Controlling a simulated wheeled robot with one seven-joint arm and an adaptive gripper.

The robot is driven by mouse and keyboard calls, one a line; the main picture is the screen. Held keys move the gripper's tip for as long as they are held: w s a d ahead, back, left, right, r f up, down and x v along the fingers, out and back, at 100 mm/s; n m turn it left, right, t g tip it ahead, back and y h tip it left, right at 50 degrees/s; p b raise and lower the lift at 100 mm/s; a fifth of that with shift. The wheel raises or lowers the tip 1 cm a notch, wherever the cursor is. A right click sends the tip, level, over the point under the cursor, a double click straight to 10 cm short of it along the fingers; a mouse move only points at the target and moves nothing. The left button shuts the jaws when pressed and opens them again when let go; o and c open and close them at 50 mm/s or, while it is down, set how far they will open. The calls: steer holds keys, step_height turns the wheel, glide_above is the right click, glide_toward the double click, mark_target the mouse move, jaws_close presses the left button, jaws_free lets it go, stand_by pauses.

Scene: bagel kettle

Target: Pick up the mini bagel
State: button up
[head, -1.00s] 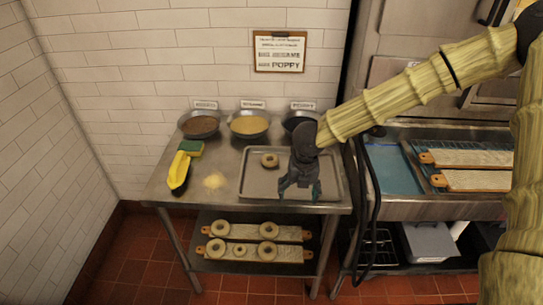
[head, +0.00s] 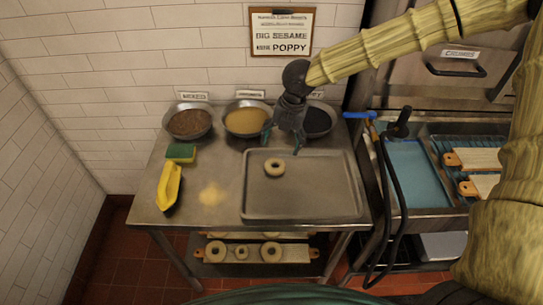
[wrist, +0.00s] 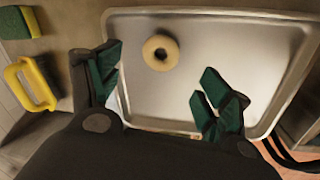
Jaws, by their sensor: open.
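A small pale ring-shaped mini bagel (head: 275,174) lies flat on a grey metal tray (head: 315,205), toward its back left part. In the wrist view, the bagel (wrist: 149,52) is seen beyond and between the spread fingertips, nearer the left finger. My gripper (head: 284,138) is open and empty. In the head view it appears above the tray's back edge, just behind the bagel and apart from it. Its dark fingers with green tips also show in the wrist view (wrist: 160,68). Neither finger touches the bagel.
Seed bowls (head: 245,120) stand behind the tray. A yellow-handled tool (head: 168,187) and a sponge (head: 181,152) lie left on the steel table. Boards with larger bagels (head: 271,252) sit on the shelf below. A black hose (head: 388,190) and sink stand right. Most of the tray is clear.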

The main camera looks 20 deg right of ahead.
mark_target(277, 163)
steer(key=shift+s+a+f+p, duration=0.1)
steer(key=shift+s+f+p, duration=0.1)
steer(key=shift+s+f, duration=0.25)
steer(key=shift+s+a+f+p, duration=0.1)
steer(key=shift+s+f+p, duration=0.1)
steer(key=shift+f, duration=0.3)
steer(key=shift+s+f, duration=0.1)
steer(key=shift+f, duration=0.25)
steer(key=shift+w+f, duration=0.4)
steer(key=shift+f, duration=0.2)
steer(key=shift+w+f, duration=0.35)
steer(key=shift+f, duration=0.25)
steer(key=shift+s+f+p, duration=0.1)
steer(key=shift+s+p, duration=0.3)
steer(key=shift+p, duration=0.05)
steer(key=shift+a+f, duration=0.15)
steer(key=shift+f, duration=0.2)
steer(key=shift+w+a+f+p, duration=0.15)
steer(key=shift+f+p, duration=0.2)
steer(key=shift+f, duration=0.2)
steer(key=shift+w+d+f+p, duration=0.1)
steer(key=shift+w+f+p, duration=0.05)
steer(key=shift+f+p, duration=0.3)
steer(key=shift+a+f, duration=0.15)
steer(key=shift+f, duration=0.85)
